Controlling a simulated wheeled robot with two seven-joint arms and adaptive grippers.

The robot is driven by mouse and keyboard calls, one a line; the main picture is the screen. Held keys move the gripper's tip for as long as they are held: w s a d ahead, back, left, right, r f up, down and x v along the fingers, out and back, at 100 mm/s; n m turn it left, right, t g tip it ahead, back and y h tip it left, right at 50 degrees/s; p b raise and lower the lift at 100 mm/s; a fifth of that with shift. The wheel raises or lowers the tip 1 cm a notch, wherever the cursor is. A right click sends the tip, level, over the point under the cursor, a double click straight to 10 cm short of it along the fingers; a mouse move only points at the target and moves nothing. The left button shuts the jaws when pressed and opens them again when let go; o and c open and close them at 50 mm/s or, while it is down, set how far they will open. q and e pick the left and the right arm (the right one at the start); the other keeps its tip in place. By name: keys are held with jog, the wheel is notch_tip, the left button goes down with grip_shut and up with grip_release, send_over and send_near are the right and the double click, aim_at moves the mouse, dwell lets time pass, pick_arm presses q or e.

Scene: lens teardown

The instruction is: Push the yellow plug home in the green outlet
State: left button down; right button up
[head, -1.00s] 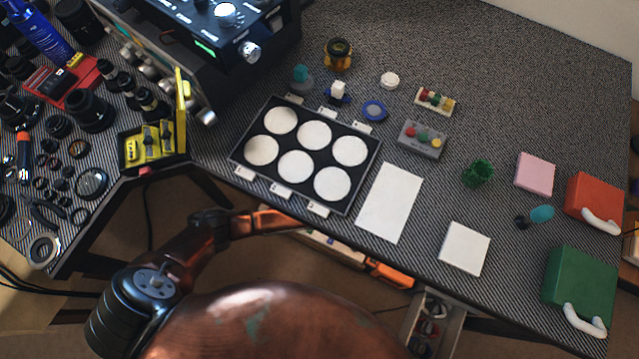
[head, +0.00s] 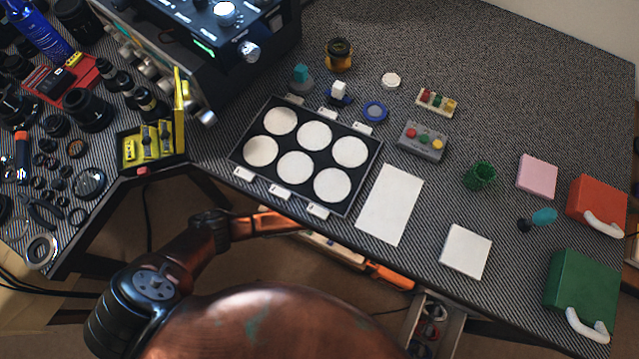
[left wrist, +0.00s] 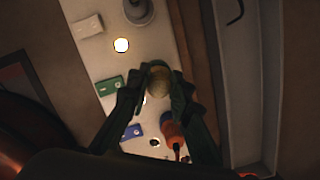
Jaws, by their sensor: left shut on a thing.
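In the left wrist view the two dark fingers of my left gripper (left wrist: 157,88) are closed around a round, dull yellow plug (left wrist: 159,80), seen from its back end. The plug is in front of a pale outlet strip (left wrist: 104,57), beside the strip's green plate (left wrist: 108,87). The fingers and plug hide most of the green outlet's opening, so I cannot tell how deep the plug sits or whether a gap remains. In the head view my left arm reaches under the table's front edge, and its gripper is hidden there. My right gripper is in neither view.
On the strip, a blue plate (left wrist: 132,130) and an orange plug (left wrist: 172,131) lie close to the fingers. A bright round opening (left wrist: 121,45) and a grey round part (left wrist: 138,11) are further up. The table edge overhangs my arm.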

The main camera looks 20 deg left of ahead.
pick_arm(q)
jog(key=shift+f+b, duration=0.3)
jog(key=shift+f, duration=0.4)
dwell(0.3)
jog(key=c, duration=1.7)
grip_release()
jog(key=shift+r, duration=0.1)
jog(key=r, duration=0.4)
jog(key=d+r, duration=0.1)
jog(key=r, duration=0.2)
jog(key=s+r, duration=0.1)
jog(key=r, duration=0.3)
jog(key=shift+d+r, duration=0.25)
jog(key=shift+r, duration=0.1)
